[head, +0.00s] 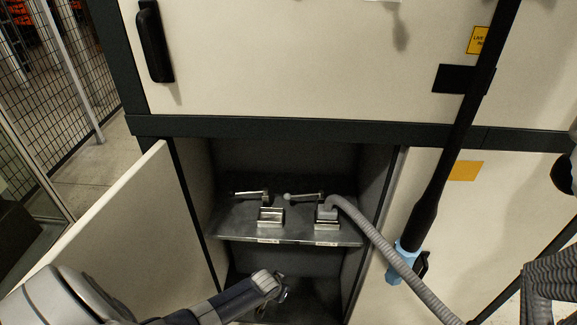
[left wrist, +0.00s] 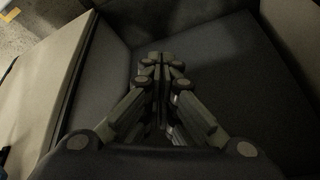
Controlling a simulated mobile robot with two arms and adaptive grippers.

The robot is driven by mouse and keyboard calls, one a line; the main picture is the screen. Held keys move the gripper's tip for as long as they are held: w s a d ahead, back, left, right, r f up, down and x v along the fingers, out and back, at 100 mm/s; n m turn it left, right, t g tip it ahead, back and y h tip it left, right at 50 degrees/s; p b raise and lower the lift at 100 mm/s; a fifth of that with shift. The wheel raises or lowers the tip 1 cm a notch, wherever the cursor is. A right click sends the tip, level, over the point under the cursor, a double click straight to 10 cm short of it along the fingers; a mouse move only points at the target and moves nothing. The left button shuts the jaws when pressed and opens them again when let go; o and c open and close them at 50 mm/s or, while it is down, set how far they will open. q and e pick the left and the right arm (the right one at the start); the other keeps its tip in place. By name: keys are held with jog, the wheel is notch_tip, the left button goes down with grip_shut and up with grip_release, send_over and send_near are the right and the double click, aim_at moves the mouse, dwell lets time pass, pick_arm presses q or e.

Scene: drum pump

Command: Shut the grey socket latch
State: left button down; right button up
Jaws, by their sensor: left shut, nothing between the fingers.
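Two metal sockets sit on a shelf inside the open lower cabinet compartment in the head view. The left socket (head: 270,216) is empty. The right socket (head: 326,214) has the grey hose's end plugged in. My left gripper (head: 279,287) is below and in front of the shelf, apart from both latches. In the left wrist view it (left wrist: 161,62) is shut and empty, against dark cabinet surfaces.
The cabinet door (head: 115,225) stands open at the left. The grey hose (head: 385,250) runs down right from the socket. A black pole (head: 447,165) with a blue lower part stands right of the opening. The shelf's front edge (head: 290,240) carries small unreadable labels.

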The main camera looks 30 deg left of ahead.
pick_arm(q)
jog(key=w+r+t+p, duration=0.1)
jog(key=w+r+p, duration=0.3)
jog(key=r, duration=0.6)
jog(key=w+r+p, duration=0.2)
jog(key=w+r, duration=0.4)
jog(key=r, duration=0.4)
jog(key=w+a+r+n+t+y+p, duration=0.1)
jog(key=w+a+r+n+t, duration=0.1)
jog(key=w+a+r, duration=0.7)
notch_tip(320, 180, up, 3)
jog(key=shift+a+f+n+y, duration=0.15)
jog(key=shift+a+n+y, duration=0.25)
jog(key=shift+a+n, duration=0.4)
pick_arm(e)
notch_tip(320, 180, up, 10)
jog(key=shift+s+a+f, duration=0.2)
jog(key=shift+s, duration=0.05)
pick_arm(q)
notch_tip(320, 180, down, 8)
jog(key=w+b, duration=0.2)
jog(key=b, duration=0.7)
jog(key=shift+w+a, duration=0.4)
jog(key=shift+a, duration=0.05)
pick_arm(e)
notch_tip(320, 180, down, 10)
jog(key=shift+d, duration=0.15)
